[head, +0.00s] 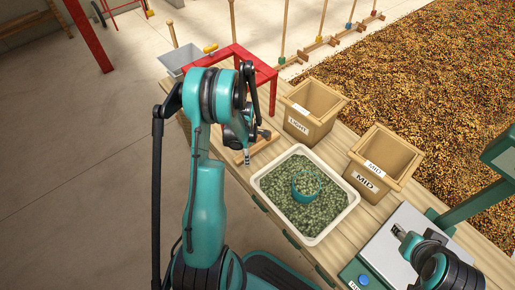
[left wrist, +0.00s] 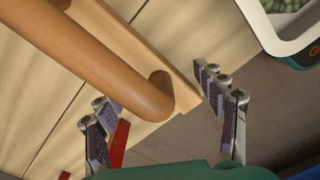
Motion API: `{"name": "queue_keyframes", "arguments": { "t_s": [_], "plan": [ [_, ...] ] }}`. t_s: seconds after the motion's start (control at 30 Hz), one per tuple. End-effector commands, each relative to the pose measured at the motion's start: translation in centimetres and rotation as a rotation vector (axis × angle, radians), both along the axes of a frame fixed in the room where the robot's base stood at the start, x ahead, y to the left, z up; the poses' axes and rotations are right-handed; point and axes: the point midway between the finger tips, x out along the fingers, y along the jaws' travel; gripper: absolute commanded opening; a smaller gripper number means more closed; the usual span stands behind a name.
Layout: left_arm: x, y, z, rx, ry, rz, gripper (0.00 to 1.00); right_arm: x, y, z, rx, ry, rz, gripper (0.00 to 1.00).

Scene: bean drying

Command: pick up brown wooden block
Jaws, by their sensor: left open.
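The brown wooden block (left wrist: 177,55) lies on the wooden table in the left wrist view, with a rounded orange-brown handle (left wrist: 105,55) over it. In the head view a brown wooden piece (head: 263,146) shows beside my left gripper (head: 247,158), partly hidden by it. My left gripper, also in the left wrist view (left wrist: 165,108), is open, one finger on each side of the handle's near end. I see no grip on it. My right gripper (head: 400,232) is at the lower right over a grey machine; its jaw state is unclear.
A white tray (head: 262,188) of green beans with a teal ring stands right of the left gripper. Two wooden bins, LIGHT (head: 309,109) and MID (head: 382,162), stand behind it. A red frame (head: 262,68) and grey bin (head: 180,60) stand at the back.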

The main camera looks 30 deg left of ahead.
Motion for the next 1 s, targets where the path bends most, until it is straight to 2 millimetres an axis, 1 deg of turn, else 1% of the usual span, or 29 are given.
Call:
{"name": "queue_keyframes", "arguments": {
  "t_s": [0.17, 0.2, 0.27, 0.3, 0.37, 0.4, 0.43, 0.47, 0.83, 0.93, 1.0],
  "plan": [
    [0.0, 0.0, 0.1, 0.0, 0.0, -0.001, 0.7, 0.0, 0.0, 0.1, 0.0, 0.0, 0.0, 0.4],
    [0.0, 0.0, 0.1, 0.0, 0.0, -0.001, 0.65, 0.0, 0.0, 0.1, 0.0, 0.0, 0.0, 0.4],
    [0.0, 0.0, 0.1, 0.0, 0.0, -0.001, 0.49, 0.0, 0.0, 0.1, 0.0, 0.0, 0.0, 0.4],
    [0.0, 0.0, 0.1, 0.0, 0.0, -0.001, 0.38, 0.0, 0.0, 0.1, 0.0, 0.0, 0.0, 0.4],
    [0.0, 0.0, 0.1, 0.0, 0.0, -0.001, 0.22, 0.0, 0.0, 0.1, 0.0, 0.0, 0.0, 0.4],
    [0.0, 0.0, 0.1, 0.0, 0.0, -0.001, 0.12, 0.0, 0.0, 0.1, 0.0, 0.0, 0.0, 0.4],
    [0.0, 0.0, 0.1, 0.0, 0.0, -0.001, 0.04, 0.0, 0.0, 0.1, 0.0, 0.0, 0.0, 0.4],
    [0.0, 0.0, 0.1, 0.0, 0.0, -0.001, 0.0, 0.0, 0.0, 0.1, 0.0, 0.0, 0.0, 0.4],
    [0.0, 0.0, 0.2, 0.0, 0.0, -0.002, 0.0, 0.0, 0.0, 0.1, 0.0, 0.0, 0.0, 0.4],
    [0.0, 0.0, 1.0, 0.0, 0.0, -0.002, 0.0, 0.0, 0.0, 0.6, 0.0, 0.0, 0.0, 0.4],
    [0.0, 0.0, 2.2, 0.0, 0.0, -0.002, 0.0, 0.0, 0.0, 1.2, 0.0, 0.0, 0.0, 0.4]
  ]
}}
